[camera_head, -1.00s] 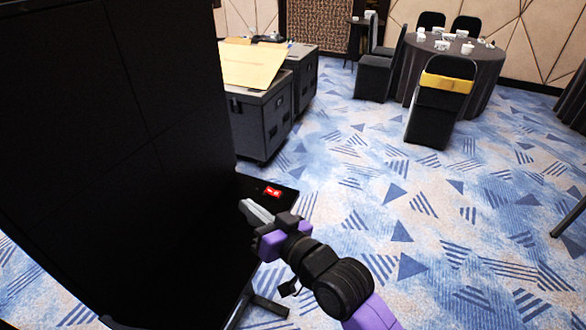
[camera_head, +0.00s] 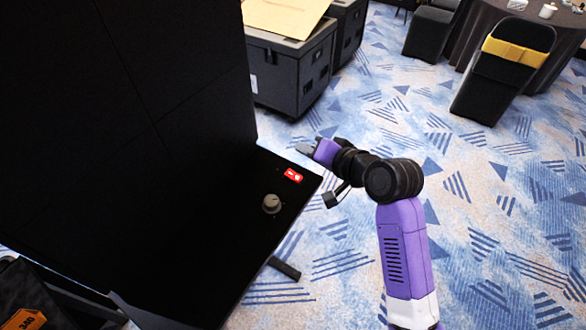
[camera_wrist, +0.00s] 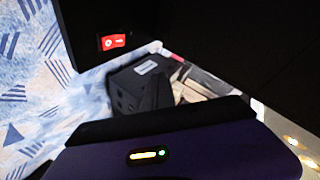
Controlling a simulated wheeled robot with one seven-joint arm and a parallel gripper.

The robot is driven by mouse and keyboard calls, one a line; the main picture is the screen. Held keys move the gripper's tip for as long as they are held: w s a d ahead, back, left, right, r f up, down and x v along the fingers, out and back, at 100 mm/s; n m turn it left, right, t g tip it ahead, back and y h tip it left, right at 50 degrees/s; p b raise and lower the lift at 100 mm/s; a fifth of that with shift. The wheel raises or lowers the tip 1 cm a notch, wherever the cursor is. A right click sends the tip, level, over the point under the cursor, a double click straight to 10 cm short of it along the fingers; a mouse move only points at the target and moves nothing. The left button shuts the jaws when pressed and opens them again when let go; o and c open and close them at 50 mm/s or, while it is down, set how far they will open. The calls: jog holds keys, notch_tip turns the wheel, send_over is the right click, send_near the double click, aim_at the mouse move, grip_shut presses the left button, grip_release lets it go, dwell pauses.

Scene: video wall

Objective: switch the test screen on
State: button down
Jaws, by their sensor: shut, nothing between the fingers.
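The test screen (camera_head: 110,110) is a tall dark panel at the left of the head view, with nothing lit on it. A black shelf (camera_head: 225,235) juts out at its foot. A red rocker switch (camera_head: 293,175) sits near the shelf's far right corner. It also shows in the wrist view as a red switch (camera_wrist: 113,41) with white marks. A grey round knob (camera_head: 271,203) stands nearer on the shelf. My gripper (camera_head: 303,149) is shut and empty, just beyond the switch in the picture and apart from it. Its height over the shelf is hard to tell.
Dark wheeled cases (camera_head: 290,70) stand behind the screen, one with a tan board (camera_head: 285,15) on top. A chair (camera_head: 503,75) with a yellow band and a round table (camera_head: 480,25) are at the back right. Patterned carpet (camera_head: 480,240) is free on the right.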

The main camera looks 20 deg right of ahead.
jog(key=shift+f, duration=0.1)
jog(key=b, duration=0.6)
send_over(294, 177)
jog(key=s, duration=0.1)
jog(key=f, duration=0.6)
jog(key=shift+d, duration=0.4)
jog(key=shift+w+a+f+b, duration=0.15)
jog(key=shift+w+f+b, duration=0.05)
jog(key=shift+f, duration=0.35)
jog(key=shift+w+a+f+b, duration=0.1)
jog(key=shift+w+f+b, duration=0.1)
jog(key=shift+f, duration=0.3)
jog(key=shift+f, duration=0.4)
jog(key=shift+w+a+f, duration=0.15)
jog(key=shift+f, duration=0.25)
dwell(0.8)
jog(key=shift+r, duration=0.15)
jog(key=shift+s+r+p, duration=0.2)
jog(key=shift+r+p, duration=0.45)
jog(key=shift+r, duration=0.05)
